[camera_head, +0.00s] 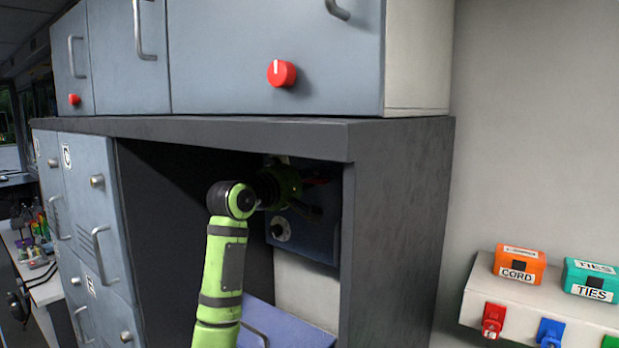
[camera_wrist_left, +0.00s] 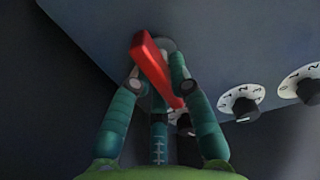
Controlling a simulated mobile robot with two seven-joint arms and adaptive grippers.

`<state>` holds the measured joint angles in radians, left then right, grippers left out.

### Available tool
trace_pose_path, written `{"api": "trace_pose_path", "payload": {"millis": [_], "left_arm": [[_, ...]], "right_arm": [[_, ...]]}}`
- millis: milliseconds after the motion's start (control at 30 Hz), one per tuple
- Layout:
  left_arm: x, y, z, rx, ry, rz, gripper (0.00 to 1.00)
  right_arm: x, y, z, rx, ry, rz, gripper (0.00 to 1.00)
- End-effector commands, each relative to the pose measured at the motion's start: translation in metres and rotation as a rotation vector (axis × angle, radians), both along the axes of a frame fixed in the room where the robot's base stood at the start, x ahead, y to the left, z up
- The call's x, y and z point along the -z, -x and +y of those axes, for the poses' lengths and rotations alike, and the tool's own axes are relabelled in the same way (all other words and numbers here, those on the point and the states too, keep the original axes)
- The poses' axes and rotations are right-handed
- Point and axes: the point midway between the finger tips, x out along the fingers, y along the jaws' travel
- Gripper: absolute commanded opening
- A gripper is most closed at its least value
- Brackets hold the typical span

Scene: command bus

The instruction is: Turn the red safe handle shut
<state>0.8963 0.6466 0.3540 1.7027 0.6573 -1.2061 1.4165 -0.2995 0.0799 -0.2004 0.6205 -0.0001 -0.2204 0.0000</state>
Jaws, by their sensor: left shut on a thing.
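The blue-grey safe (camera_head: 318,237) sits inside the dark open bay of the cabinet. Its red handle (camera_wrist_left: 160,75) lies slanted in the left wrist view, running from upper left to lower right. In the head view this gripper (camera_head: 308,198) is partly lost in shadow in front of the safe. My right gripper is not in view.
Numbered dials (camera_wrist_left: 240,103) are on the safe front, right of the handle. The bay's right wall (camera_head: 347,250) stands close beside the safe, and the cabinet top (camera_head: 240,132) overhangs it. A blue-grey drawer-like box (camera_head: 290,325) with a handle lies below.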

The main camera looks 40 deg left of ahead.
Motion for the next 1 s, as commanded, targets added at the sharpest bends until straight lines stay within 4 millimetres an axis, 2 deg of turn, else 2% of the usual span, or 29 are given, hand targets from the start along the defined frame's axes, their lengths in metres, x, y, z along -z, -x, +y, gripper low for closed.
{"api": "trace_pose_path", "payload": {"millis": [267,300,333,367,767,867,1000], "left_arm": [[0.000,0.000,0.000,0.000,0.004,0.000,0.00],[0.000,0.000,0.000,0.000,0.004,0.000,0.28],[0.000,0.000,0.000,0.000,0.004,0.000,0.40],[0.000,0.000,0.000,0.000,0.004,0.001,0.44],[0.000,0.005,0.000,0.000,0.001,-0.001,0.44],[0.000,0.017,-0.001,-0.001,0.000,-0.002,0.44],[0.000,0.046,-0.004,-0.002,-0.001,-0.002,0.44]], "right_arm": [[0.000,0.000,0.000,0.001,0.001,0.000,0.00],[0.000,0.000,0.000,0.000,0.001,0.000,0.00],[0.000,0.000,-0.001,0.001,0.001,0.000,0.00],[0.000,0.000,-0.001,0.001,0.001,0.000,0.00],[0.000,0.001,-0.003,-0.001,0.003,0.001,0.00],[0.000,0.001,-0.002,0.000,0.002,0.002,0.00],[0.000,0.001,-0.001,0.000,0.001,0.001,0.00]]}}
